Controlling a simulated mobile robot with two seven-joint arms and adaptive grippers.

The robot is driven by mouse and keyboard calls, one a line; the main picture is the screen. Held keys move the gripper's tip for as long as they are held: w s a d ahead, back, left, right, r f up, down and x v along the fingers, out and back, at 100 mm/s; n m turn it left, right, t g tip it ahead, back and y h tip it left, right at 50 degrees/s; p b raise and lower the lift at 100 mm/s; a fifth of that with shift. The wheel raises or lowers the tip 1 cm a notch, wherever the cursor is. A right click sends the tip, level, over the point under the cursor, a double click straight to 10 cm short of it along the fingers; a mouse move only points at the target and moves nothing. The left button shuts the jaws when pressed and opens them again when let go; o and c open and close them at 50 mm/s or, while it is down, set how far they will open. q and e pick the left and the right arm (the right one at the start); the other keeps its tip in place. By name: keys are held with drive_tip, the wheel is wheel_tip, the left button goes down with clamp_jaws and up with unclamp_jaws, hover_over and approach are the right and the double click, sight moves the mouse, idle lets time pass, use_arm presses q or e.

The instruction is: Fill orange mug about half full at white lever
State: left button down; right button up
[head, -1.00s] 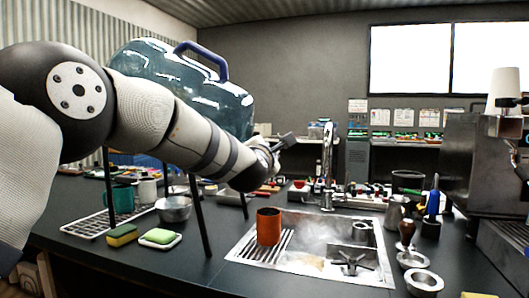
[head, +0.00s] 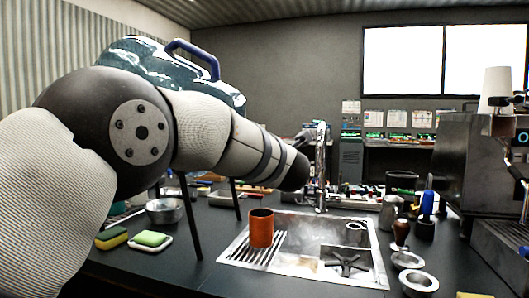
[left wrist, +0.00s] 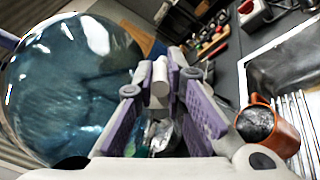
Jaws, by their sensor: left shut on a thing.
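The orange mug (head: 261,229) stands upright on the slatted left part of the sink. In the left wrist view the mug (left wrist: 284,134) is at the right, its opening showing a grey, speckled inside; I cannot tell its level. My left gripper (left wrist: 159,98) has its purple-padded fingers closed around a pale, lever-like cylinder (left wrist: 159,78), beside the big blue water bottle (left wrist: 70,85). What the cylinder is fixed to is hidden. In the head view my left arm covers much of the bottle (head: 140,57), and the gripper shows only partly, near the chrome tap (head: 321,165). My right gripper is not in view.
The metal sink (head: 300,265) has a dark grate at its right. Metal cups and a coffee machine (head: 470,165) stand at the right.

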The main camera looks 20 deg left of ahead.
use_arm(q)
drive_tip(key=c, duration=1.6)
unclamp_jaws()
drive_tip(key=shift+c, duration=0.2)
drive_tip(key=v, duration=1.2)
drive_tip(key=shift+d, duration=0.1)
